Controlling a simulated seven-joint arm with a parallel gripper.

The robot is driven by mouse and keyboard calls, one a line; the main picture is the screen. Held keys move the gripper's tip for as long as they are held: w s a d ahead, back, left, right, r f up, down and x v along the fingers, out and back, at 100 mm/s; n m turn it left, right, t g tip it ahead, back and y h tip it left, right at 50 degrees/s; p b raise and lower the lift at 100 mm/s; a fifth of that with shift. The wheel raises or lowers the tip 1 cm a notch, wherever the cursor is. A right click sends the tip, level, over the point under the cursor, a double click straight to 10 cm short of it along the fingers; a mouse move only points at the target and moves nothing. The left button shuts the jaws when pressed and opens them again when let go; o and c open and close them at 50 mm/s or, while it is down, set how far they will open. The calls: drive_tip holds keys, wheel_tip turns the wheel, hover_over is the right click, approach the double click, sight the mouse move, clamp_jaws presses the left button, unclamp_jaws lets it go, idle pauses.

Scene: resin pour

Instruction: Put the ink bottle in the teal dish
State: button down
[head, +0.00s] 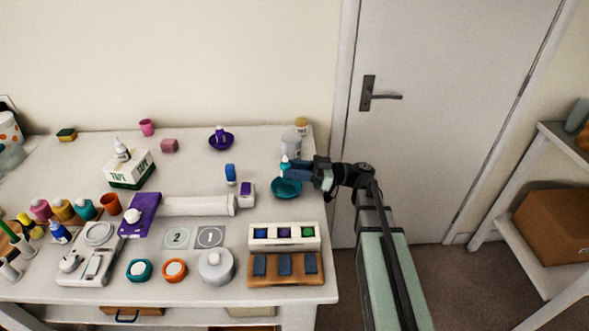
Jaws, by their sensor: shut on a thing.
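The teal dish (287,190) stands near the right edge of the table. My gripper (294,169) reaches in from the right, just above the dish. It is shut on a small ink bottle (284,161), of which a teal top with a pale tip shows. The rest of the bottle is hidden by the gripper fingers, so I cannot tell whether it touches the dish.
Pale bottles (291,142) stand just behind the dish. A purple dish (221,144) holds a purple bottle. A blue bottle (230,172) and a purple-topped block (246,191) stand left of the dish. A white rack (283,243) lies in front.

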drive_tip(key=c, duration=0.8)
unclamp_jaws()
drive_tip(key=shift+f, duration=0.1)
drive_tip(key=shift+r, duration=0.2)
drive_tip(key=d+f, duration=0.2)
drive_tip(key=d, duration=1)
